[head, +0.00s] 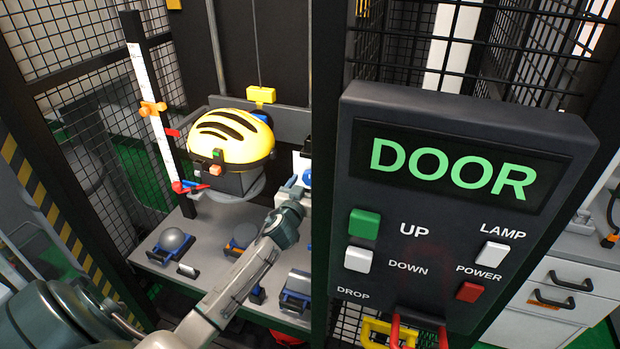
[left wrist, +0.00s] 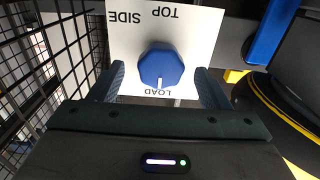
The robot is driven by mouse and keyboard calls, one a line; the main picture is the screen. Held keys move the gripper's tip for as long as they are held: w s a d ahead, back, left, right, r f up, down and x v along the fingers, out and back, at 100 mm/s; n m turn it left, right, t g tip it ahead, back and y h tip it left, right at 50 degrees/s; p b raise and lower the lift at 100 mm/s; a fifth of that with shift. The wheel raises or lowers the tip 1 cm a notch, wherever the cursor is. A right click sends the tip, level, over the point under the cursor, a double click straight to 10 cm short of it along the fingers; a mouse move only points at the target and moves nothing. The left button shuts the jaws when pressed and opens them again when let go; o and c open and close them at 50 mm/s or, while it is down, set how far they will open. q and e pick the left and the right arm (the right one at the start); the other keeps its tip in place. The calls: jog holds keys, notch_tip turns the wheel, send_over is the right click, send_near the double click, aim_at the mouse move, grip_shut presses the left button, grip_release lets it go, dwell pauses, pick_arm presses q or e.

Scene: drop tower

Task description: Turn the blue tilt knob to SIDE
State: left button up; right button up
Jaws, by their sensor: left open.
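The blue tilt knob (left wrist: 161,67) sits on a white plate (left wrist: 205,30) marked SIDE, TOP and LOAD, upside down in the left wrist view. Its white pointer line is at LOAD. In the head view a bit of the blue knob (head: 307,178) shows beyond my left arm's end. My left gripper (left wrist: 159,72) is open, with one finger on each side of the knob; I cannot tell whether they touch it. In the head view its jaws are small and partly hidden by the wrist. My right gripper is not in view.
A yellow helmet (head: 232,138) on a headform hangs just left of my left wrist. Below is a grey shelf (head: 160,262) with several anvils. A dark DOOR panel (head: 440,250) with buttons stands at right. Black mesh (left wrist: 62,45) is close at left in the wrist view.

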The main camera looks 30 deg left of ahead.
pick_arm(q)
jog(key=shift+x, duration=0.9)
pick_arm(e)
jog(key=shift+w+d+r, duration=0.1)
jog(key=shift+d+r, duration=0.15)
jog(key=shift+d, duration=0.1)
pick_arm(q)
jog(key=shift+s, duration=0.1)
jog(key=shift+c, duration=0.4)
jog(key=c, duration=0.9)
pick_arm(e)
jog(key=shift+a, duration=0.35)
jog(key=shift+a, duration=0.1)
